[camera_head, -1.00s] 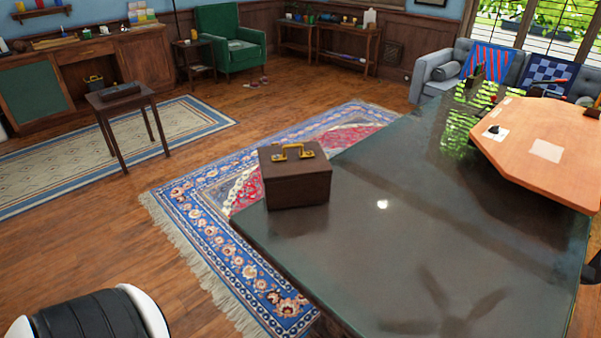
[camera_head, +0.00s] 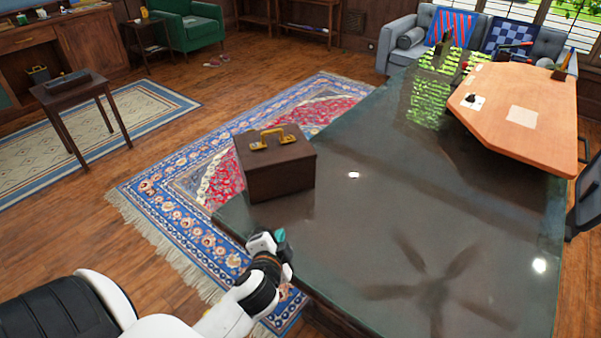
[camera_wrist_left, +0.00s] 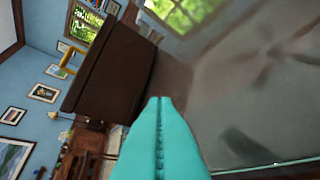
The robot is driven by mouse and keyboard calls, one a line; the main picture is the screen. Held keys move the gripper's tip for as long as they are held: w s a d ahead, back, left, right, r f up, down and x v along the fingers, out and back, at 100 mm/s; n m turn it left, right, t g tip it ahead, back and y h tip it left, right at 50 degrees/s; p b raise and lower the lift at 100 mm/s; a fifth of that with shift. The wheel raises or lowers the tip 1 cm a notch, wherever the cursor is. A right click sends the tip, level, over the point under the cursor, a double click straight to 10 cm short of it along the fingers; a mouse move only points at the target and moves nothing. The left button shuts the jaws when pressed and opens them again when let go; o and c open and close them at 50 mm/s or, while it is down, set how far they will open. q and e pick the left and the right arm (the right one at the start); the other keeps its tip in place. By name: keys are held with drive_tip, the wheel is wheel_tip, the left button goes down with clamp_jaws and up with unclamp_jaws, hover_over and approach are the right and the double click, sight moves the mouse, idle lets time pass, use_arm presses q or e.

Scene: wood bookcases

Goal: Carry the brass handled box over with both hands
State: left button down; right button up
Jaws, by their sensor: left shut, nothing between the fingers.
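The dark brown box (camera_head: 277,172) with a brass handle (camera_head: 272,137) on its lid stands upright on the near left end of the dark glossy table (camera_head: 400,220). My left gripper (camera_head: 280,237) is just in front of the box, near the table's left edge, apart from it. In the left wrist view, the teal fingers of my left gripper (camera_wrist_left: 160,105) are pressed together with nothing between them. The box (camera_wrist_left: 105,70) shows tilted beyond them, its brass handle (camera_wrist_left: 68,62) at the left. My right gripper is not in view.
A dark chair (camera_head: 585,200) stands at the right edge. A small side table (camera_head: 68,90) and a patterned rug (camera_head: 170,190) are to the left. The table right of the box is clear.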

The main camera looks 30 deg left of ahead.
sight(299, 166)
use_arm(q)
drive_tip(key=w+a+r+m+t, duration=0.1)
drive_tip(key=w+m+t, duration=0.1)
drive_tip(key=w, duration=0.4)
drive_tip(key=w+a+r+m+t+h+p, duration=0.1)
drive_tip(key=w+a+m, duration=0.1)
drive_tip(key=w+m, duration=0.2)
drive_tip(key=w+a+r+m+t+h, duration=0.1)
drive_tip(key=w+m+t, duration=0.1)
drive_tip(key=w, duration=0.6)
drive_tip(key=shift+a+r+m+t, duration=0.2)
drive_tip(key=shift+r+m+t, duration=0.15)
drive_tip(key=shift+m, duration=0.35)
drive_tip(key=shift+w+a, duration=0.1)
drive_tip(key=shift+a, duration=0.5)
drive_tip(key=shift+a+r, duration=0.1)
drive_tip(key=shift+a, duration=0.85)
